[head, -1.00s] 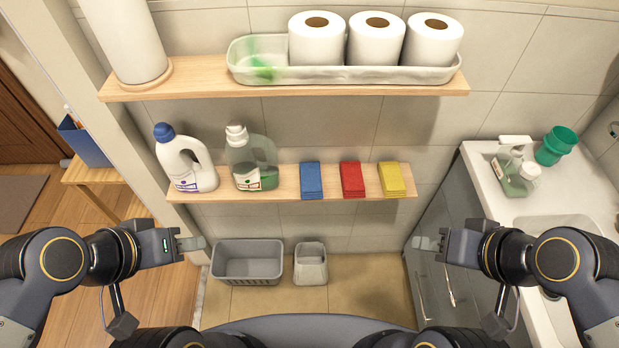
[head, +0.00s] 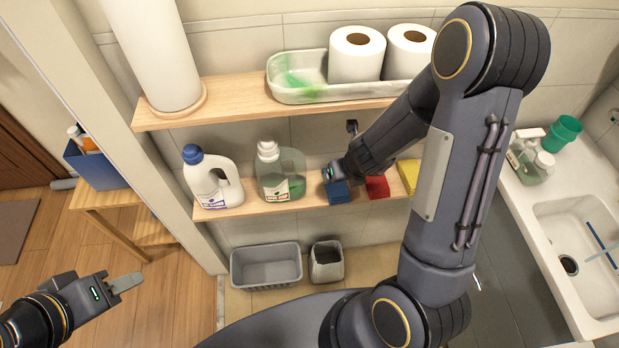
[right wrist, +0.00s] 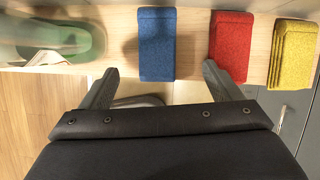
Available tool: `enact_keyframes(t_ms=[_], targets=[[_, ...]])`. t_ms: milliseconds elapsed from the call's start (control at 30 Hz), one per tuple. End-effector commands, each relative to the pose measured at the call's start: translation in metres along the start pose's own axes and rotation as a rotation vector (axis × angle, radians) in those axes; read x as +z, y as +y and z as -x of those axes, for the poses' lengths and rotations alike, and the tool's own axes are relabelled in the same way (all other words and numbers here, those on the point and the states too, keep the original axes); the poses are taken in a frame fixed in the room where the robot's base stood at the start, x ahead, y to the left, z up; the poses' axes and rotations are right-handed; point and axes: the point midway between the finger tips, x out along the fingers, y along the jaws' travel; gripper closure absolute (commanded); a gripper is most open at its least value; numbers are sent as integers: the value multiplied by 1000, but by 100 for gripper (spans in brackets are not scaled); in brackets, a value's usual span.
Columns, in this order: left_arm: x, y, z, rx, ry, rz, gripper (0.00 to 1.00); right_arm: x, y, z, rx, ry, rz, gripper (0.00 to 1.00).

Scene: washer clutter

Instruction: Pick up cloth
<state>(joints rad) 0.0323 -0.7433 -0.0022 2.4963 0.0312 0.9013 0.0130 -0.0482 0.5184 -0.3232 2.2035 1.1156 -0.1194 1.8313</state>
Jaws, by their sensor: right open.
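Three folded cloths lie on the lower wooden shelf: a blue cloth (head: 340,194), a red cloth (head: 377,187) and a yellow cloth (head: 409,173). They also show in the right wrist view as blue (right wrist: 157,45), red (right wrist: 230,42) and yellow (right wrist: 292,50). My right gripper (right wrist: 159,70) is open and empty, its fingers spread to either side of the blue cloth's near end. In the head view my right arm partly covers the blue and red cloths. My left gripper (head: 128,283) is at the lower left, far from the cloths; its jaw gap cannot be made out.
A blue-capped detergent bottle (head: 212,180) and a green bottle (head: 279,175) stand left of the cloths. The upper shelf (head: 232,107) holds a tray (head: 300,92) with paper rolls close above. A grey basket (head: 266,268) and a small bin (head: 326,264) stand on the floor below.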

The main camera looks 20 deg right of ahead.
Motion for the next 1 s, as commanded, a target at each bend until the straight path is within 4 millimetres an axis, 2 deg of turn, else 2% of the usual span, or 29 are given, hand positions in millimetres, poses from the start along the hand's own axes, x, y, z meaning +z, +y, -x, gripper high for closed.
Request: enact_keyframes(t_ms=[100, 233, 633, 767, 967, 1000], targets=[[1, 0, -1, 0, -1, 0, 64, -7, -7, -12, -41, 24, -79, 15], [4, -4, -9, 0, -1, 0, 64, -9, -8, -28, -46, 25, -89, 15], [12, -11, -24, 0, -1, 0, 64, -10, -1, -80, -42, 26, -83, 15], [13, -11, -25, 0, -1, 0, 64, -9, -2, -87, -41, 24, -83, 15], [12, -11, -24, 0, 0, 0, 64, -8, -1, -87, -41, 23, -82, 15], [12, -11, -24, 0, 0, 0, 64, -8, -1, -87, -41, 23, -82, 18]])
